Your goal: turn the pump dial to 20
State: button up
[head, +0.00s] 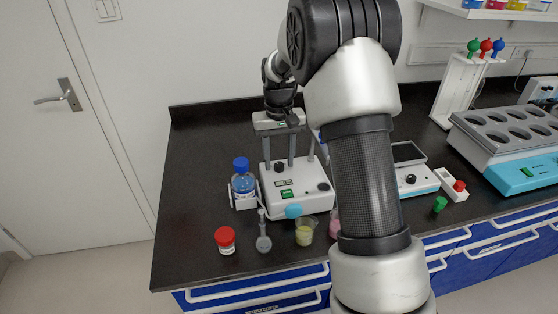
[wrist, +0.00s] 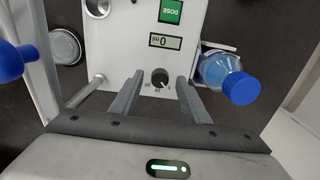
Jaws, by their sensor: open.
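The pump (head: 306,199) is a white box on the black bench, with a small display (wrist: 165,41) and a green DOSE button (wrist: 171,11). The display appears to read 0 ml, upside down in the wrist view. The pump dial (wrist: 160,77) is a small black knob with scale numbers printed around it; its exact pointer direction is unclear. It also shows in the head view (head: 278,167). My gripper (wrist: 159,76) is open and points down at the pump face. Its fingertips stand on either side of the dial, with visible gaps. Contact and finger height are unclear.
A blue-capped bottle (head: 242,184) stands close beside the pump, near one finger in the wrist view. A red-capped jar (head: 225,240), a flask (head: 263,243) and a yellow beaker (head: 305,232) stand in front. Another white device (head: 409,184) stands to the right.

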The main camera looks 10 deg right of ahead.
jog(key=shift+f, duration=0.2)
jog(key=shift+c, duration=0.3)
jog(key=c, duration=1)
